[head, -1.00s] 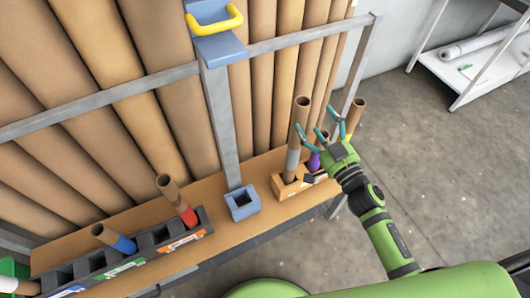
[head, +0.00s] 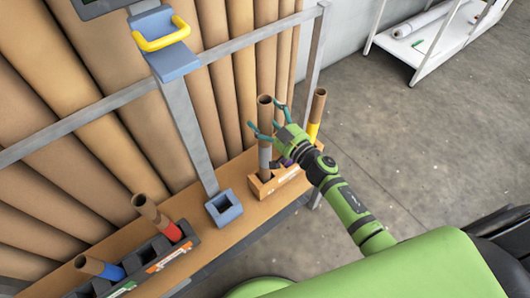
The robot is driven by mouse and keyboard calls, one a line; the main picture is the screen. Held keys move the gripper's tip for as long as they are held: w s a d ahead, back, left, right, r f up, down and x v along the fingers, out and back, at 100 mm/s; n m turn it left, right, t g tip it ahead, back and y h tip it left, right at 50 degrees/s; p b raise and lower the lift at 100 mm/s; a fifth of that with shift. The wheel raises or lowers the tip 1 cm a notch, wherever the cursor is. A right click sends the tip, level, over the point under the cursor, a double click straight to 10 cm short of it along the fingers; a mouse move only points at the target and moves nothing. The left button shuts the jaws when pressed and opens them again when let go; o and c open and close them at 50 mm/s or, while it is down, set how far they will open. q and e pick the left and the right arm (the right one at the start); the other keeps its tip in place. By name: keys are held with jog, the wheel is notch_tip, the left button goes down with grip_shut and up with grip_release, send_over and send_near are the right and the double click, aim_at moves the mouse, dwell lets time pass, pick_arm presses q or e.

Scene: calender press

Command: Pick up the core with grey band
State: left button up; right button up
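The core with grey band (head: 265,112) is a brown cardboard tube standing nearly upright in an orange-brown holder (head: 262,190) on the shelf. Its grey band shows low on the tube, just above the holder. My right gripper (head: 268,118), green with teal fingers, is beside the core on its right. Its fingers are spread open, and one finger crosses in front of the tube. I cannot tell whether it touches the tube. My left gripper is not in view.
A core with yellow band (head: 316,115) stands right of my gripper; a purple-banded one is partly hidden behind it. Cores with red (head: 172,231) and blue (head: 112,272) bands lean in a dark holder (head: 188,246). A blue-grey post (head: 190,130) stands between the holders.

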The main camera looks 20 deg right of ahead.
aim_at(268, 95)
jog(key=c, duration=1.6)
jog(key=shift+r, duration=0.1)
notch_tip(268, 95, up, 8)
jog(key=p, duration=0.3)
jog(key=shift+r, duration=0.25)
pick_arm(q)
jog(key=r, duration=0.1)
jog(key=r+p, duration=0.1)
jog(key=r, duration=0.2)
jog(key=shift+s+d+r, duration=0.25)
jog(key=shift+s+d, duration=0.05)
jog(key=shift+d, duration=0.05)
pick_arm(e)
notch_tip(268, 95, up, 9)
jog(key=shift+r, duration=0.2)
